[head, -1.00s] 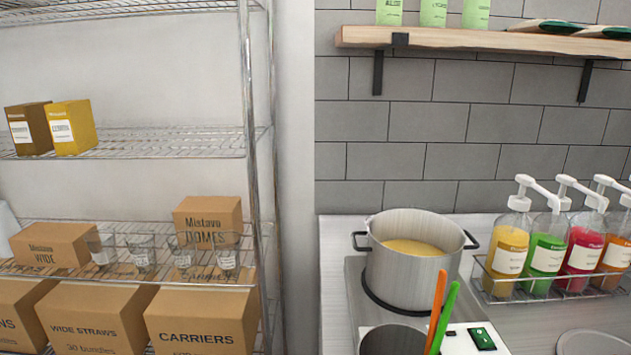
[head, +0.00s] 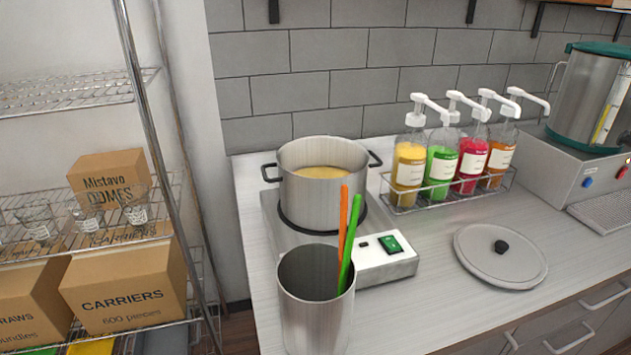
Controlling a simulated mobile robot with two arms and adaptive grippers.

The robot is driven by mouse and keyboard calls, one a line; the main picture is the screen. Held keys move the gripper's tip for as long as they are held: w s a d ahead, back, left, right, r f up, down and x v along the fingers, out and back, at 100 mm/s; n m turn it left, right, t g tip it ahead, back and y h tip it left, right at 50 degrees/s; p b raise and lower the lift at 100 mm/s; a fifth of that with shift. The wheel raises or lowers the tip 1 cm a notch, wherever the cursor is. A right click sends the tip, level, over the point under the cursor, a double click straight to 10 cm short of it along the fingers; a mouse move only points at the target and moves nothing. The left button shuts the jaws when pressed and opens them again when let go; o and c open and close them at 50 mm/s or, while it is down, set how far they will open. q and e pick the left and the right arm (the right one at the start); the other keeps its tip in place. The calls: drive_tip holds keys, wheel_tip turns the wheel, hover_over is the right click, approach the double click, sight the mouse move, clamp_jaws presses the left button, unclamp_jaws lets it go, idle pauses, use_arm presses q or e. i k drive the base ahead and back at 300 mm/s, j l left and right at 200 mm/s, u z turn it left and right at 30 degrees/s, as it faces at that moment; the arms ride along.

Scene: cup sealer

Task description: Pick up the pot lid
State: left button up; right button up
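The pot lid (head: 478,258) is a round, flat grey disc with a black knob (head: 501,246). It lies on the counter at the right in the head view, near the front edge. The open steel pot (head: 322,200) stands on a hot plate (head: 384,262) to the left of the lid and holds a yellow content. Neither of my grippers shows in the head view.
A tall steel container (head: 316,312) with an orange and a green stick stands at the front of the counter. A rack of syrup pump bottles (head: 442,165) stands behind the lid. A machine (head: 590,165) is at the right. Bare counter surrounds the lid.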

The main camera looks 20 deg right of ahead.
sight(499, 255)
drive_tip(key=z, duration=0.4)
drive_tip(key=l+z, duration=0.15)
drive_tip(key=z, duration=0.2)
drive_tip(key=l+z, duration=0.1)
drive_tip(key=z, duration=0.3)
drive_tip(key=l+z, duration=0.1)
drive_tip(key=z, duration=0.25)
drive_tip(key=k, duration=0.05)
